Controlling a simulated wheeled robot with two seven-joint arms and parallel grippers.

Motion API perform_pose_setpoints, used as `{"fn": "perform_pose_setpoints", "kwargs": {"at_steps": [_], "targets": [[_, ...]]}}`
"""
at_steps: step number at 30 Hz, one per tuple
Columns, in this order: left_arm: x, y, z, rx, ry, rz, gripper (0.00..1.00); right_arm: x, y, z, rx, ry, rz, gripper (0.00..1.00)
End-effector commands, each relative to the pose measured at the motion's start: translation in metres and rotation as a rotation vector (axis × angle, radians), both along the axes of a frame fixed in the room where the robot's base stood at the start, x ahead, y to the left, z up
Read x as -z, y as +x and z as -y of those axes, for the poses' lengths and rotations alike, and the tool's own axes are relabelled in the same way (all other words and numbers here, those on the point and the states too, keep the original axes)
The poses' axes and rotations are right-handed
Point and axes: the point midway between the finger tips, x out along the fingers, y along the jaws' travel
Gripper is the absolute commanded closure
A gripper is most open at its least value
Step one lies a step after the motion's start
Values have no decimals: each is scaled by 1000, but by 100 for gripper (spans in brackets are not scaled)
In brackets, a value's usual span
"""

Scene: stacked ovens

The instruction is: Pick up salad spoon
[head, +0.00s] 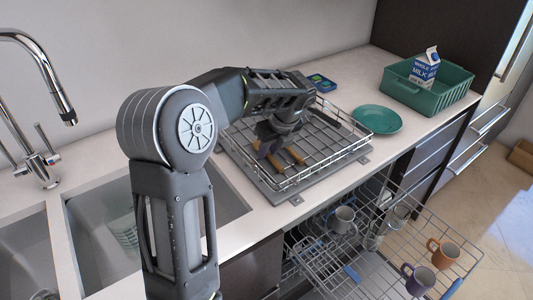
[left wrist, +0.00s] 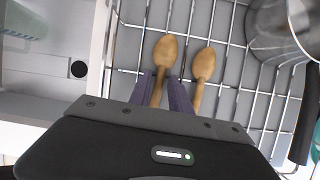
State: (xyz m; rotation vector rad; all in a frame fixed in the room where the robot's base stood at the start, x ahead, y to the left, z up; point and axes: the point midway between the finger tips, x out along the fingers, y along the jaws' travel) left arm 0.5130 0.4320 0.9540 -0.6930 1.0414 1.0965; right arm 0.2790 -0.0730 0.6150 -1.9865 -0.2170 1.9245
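Two wooden spoons lie side by side in a wire rack on the counter. In the left wrist view one spoon (left wrist: 164,58) has its handle between the fingers of my left gripper (left wrist: 160,82). The other spoon (left wrist: 204,66) lies just to the right, outside the fingers. In the head view my left gripper (head: 266,146) reaches down into the rack (head: 330,165), beside the spoons (head: 294,155). The fingers are close around the handle, but I cannot tell whether they press on it. My right gripper is not in view.
A pot with a dark handle (left wrist: 303,115) lies close right of the spoons. A teal plate (head: 377,119) and a green crate (head: 440,90) with a milk carton (head: 425,67) stand farther right. A sink (head: 85,215) lies left. A pulled-out dishwasher rack (head: 375,225) holds mugs below.

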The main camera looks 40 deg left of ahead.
Motion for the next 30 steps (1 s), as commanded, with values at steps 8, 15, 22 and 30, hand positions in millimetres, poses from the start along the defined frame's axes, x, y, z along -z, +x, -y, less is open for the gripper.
{"fn": "perform_pose_setpoints", "kwargs": {"at_steps": [8,15,22,30], "targets": [[0,0,0,0,0,0,76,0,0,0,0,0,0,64],[1,0,0,0,0,0,84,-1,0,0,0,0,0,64],[2,0,0,0,0,-1,100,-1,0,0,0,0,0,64],[2,0,0,0,0,-1,100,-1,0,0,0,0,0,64]]}}
